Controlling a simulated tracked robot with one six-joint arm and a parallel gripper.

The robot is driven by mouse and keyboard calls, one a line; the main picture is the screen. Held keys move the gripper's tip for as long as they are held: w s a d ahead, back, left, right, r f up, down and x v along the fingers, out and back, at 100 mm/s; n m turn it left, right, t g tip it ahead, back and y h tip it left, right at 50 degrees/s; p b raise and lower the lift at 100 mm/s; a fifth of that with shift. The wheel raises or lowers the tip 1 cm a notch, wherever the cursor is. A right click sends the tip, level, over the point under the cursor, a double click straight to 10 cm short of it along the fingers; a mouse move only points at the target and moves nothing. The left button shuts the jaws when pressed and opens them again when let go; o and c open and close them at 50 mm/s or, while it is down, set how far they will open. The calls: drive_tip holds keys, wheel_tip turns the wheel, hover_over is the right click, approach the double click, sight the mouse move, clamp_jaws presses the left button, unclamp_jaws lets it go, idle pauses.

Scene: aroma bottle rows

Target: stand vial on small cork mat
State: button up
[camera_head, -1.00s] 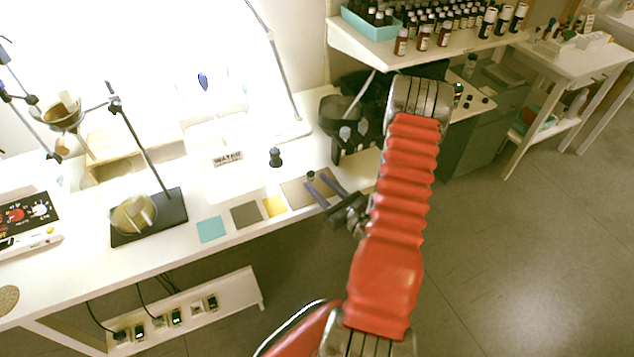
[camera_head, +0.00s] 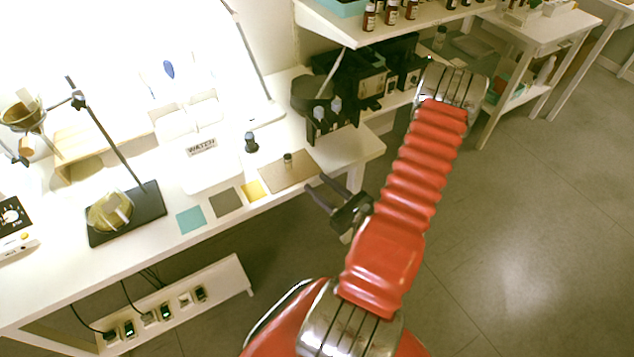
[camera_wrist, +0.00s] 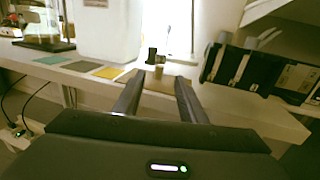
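A small vial (camera_head: 288,159) with a dark top stands upright on a tan, cork-coloured mat (camera_head: 273,180), near the mat's back edge. The mat lies at the right part of the white table. My gripper (camera_head: 322,188) is open and empty, in front of and to the right of the mat, apart from the vial. In the wrist view the vial (camera_wrist: 158,71) shows beyond the gap between my open fingertips, and part of the mat (camera_wrist: 148,84) is visible behind the fingers.
A dark-capped bottle (camera_head: 251,143) stands behind and left of the mat. Yellow (camera_head: 252,190), grey (camera_head: 225,202) and teal (camera_head: 191,220) squares lie to its left. A black rack (camera_head: 332,118) stands behind right. A shelf (camera_head: 400,35) with bottles overhangs the back right.

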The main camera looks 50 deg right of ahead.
idle(0.8)
drive_tip(key=w+a+r+n+g+y, duration=0.1)
drive_tip(key=w+a+r+n+y, duration=0.4)
drive_tip(key=a+r+n+y, duration=0.3)
drive_tip(key=s+a+r+n+g+y, duration=0.2)
drive_tip(key=a+r+n+g+y, duration=0.15)
drive_tip(key=a+n+g, duration=0.5)
drive_tip(key=s+a+r+n+g+y, duration=0.15)
drive_tip(key=a+r+n+g, duration=0.3)
drive_tip(key=a, duration=0.65)
drive_tip(key=s+a+r+n+g+h, duration=0.35)
drive_tip(key=s+n+h, duration=0.25)
drive_tip(key=n, duration=0.2)
wheel_tip(320, 180, up, 11)
drive_tip(key=d+n+t+h, duration=0.1)
drive_tip(key=n+t+h, duration=0.4)
drive_tip(key=n+h, duration=0.1)
drive_tip(key=shift+d+f+n, duration=0.15)
drive_tip(key=shift+n, duration=0.65)
drive_tip(key=shift+s, duration=0.1)
